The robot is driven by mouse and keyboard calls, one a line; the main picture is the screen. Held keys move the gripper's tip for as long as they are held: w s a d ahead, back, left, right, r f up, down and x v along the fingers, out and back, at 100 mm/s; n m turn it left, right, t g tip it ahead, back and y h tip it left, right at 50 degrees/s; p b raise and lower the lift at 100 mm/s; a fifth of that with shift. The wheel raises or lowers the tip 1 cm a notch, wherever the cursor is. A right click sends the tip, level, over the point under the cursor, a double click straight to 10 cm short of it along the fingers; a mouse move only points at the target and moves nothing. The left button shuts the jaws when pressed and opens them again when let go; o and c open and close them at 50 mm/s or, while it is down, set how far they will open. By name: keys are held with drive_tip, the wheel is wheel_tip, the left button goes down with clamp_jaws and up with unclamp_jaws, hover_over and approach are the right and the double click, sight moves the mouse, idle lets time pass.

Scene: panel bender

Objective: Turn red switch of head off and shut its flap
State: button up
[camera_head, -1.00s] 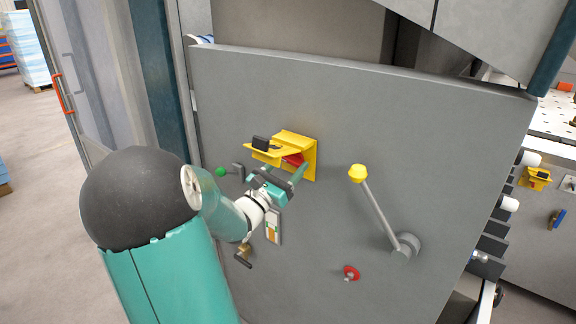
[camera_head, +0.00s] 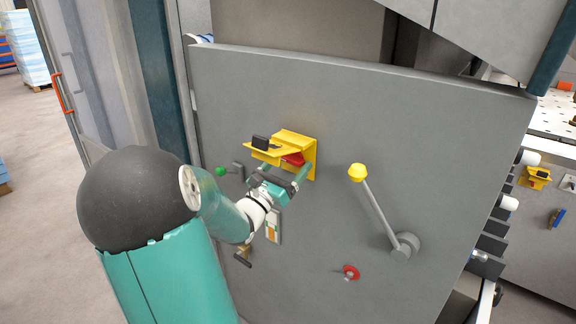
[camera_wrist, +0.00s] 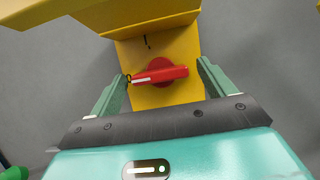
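The red switch (camera_head: 293,159) sits on a yellow housing (camera_head: 309,160) on the grey panel. In the wrist view the red switch (camera_wrist: 162,72) has its handle lying nearly level, its white mark toward the "0" at left. The yellow flap (camera_head: 268,152) stands open, sticking out above the switch with a black block on it; part of it shows at the top of the wrist view (camera_wrist: 50,12). My gripper (camera_head: 283,169) is open just below and in front of the switch. Its two fingers lie either side of the handle, apart from it as far as I can tell.
A yellow-knobbed lever (camera_head: 378,205) stands to the right on the panel. A small red knob (camera_head: 351,272) is lower right. The panel between the housing and lever is clear.

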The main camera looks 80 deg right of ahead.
drive_tip(key=shift+a, duration=0.1)
drive_tip(key=v, duration=1.3)
drive_tip(key=shift+a+f, duration=0.2)
drive_tip(key=shift+a, duration=0.05)
drive_tip(key=shift+w, duration=0.15)
